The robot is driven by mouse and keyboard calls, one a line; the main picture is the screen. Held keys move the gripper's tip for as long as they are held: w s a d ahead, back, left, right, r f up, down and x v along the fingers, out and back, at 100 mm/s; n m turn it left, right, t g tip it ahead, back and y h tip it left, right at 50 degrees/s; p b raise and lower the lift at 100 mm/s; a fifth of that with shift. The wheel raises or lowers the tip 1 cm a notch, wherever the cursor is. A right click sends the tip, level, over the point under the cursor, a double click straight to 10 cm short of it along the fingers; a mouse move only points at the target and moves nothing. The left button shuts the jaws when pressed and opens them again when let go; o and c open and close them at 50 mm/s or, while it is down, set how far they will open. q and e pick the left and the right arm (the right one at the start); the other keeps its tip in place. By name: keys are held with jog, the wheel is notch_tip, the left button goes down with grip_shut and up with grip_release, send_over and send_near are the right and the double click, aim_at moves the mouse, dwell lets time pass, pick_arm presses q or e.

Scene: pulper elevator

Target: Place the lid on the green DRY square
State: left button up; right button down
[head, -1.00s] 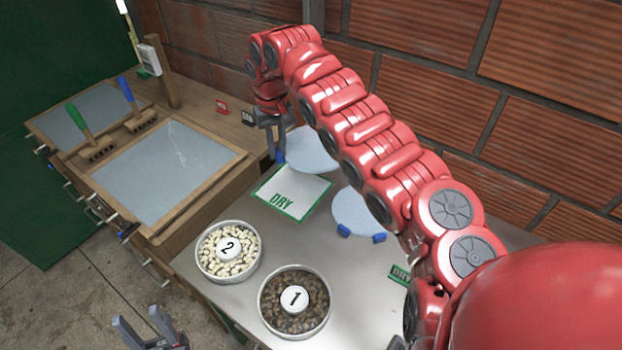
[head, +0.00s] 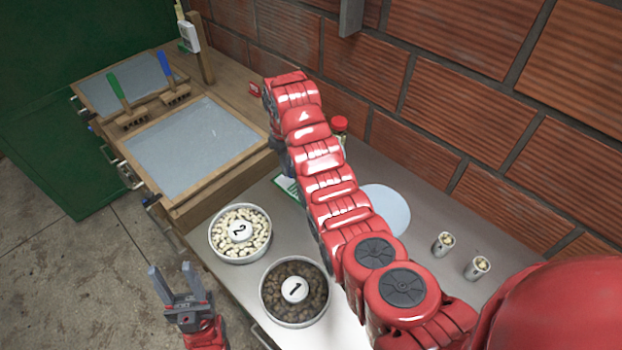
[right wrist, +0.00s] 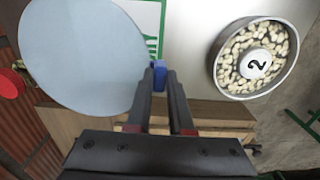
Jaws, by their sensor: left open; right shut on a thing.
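A pale blue-grey round lid (right wrist: 80,60) with a blue tab (right wrist: 160,75) shows in the right wrist view. My left gripper (head: 172,271) is open and empty, left of the tins.
Tin 2 (head: 240,252) of pale beans and tin 1 (head: 312,316) of dark beans stand at the table front. Two small cups (head: 443,243) (head: 477,268) stand right. A red-capped bottle (head: 340,124) stands behind my arm. Wooden trays (head: 200,150) and brushes are left; brick wall behind.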

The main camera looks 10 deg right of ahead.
notch_tip(320, 180, down, 8)
jog(key=p, duration=0.2)
jog(key=shift+r+p, duration=0.25)
jog(key=shift+p, duration=0.05)
jog(key=shift+f, duration=1.25)
jog(key=shift+f+b, duration=0.25)
jog(key=shift+b, duration=0.1)
jog(key=c, duration=0.8)
grip_release()
jog(key=shift+r, duration=0.1)
jog(key=shift+r, duration=0.2)
